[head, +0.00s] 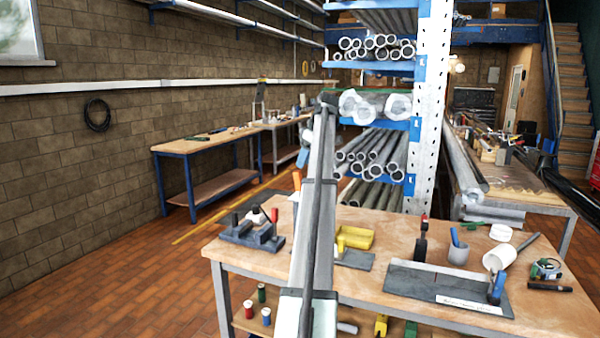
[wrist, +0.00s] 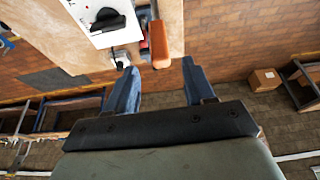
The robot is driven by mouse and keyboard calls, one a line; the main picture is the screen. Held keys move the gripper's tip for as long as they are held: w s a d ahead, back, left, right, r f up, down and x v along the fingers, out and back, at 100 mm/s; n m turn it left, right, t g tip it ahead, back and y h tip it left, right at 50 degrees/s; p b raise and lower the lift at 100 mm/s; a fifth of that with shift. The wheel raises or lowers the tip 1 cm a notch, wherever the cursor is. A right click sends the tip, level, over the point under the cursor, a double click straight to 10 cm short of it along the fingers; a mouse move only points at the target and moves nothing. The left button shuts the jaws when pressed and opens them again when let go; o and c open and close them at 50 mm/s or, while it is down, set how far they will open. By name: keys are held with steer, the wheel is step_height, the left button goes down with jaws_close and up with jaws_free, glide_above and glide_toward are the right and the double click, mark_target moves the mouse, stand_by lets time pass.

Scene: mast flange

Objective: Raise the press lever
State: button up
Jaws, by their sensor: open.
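The press lever appears to be the orange-brown handle (wrist: 159,42) at the top middle of the wrist view. An orange upright piece in the head view (head: 297,181), just left of my arm, looks like the same handle. My gripper (wrist: 159,67) is open, its two blue fingers apart. The handle's near end lies between the fingertip lines, with space on both sides; I cannot tell its depth from the fingers. In the head view, a blue finger (head: 303,160) shows just above the orange piece. My arm hides the rest of the press.
A white panel with a black knob (wrist: 102,20) lies left of the handle. A pipe rack (head: 430,110) stands behind.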

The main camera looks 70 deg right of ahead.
steer(key=shift+v, duration=2.45)
steer(key=shift+w, duration=0.1)
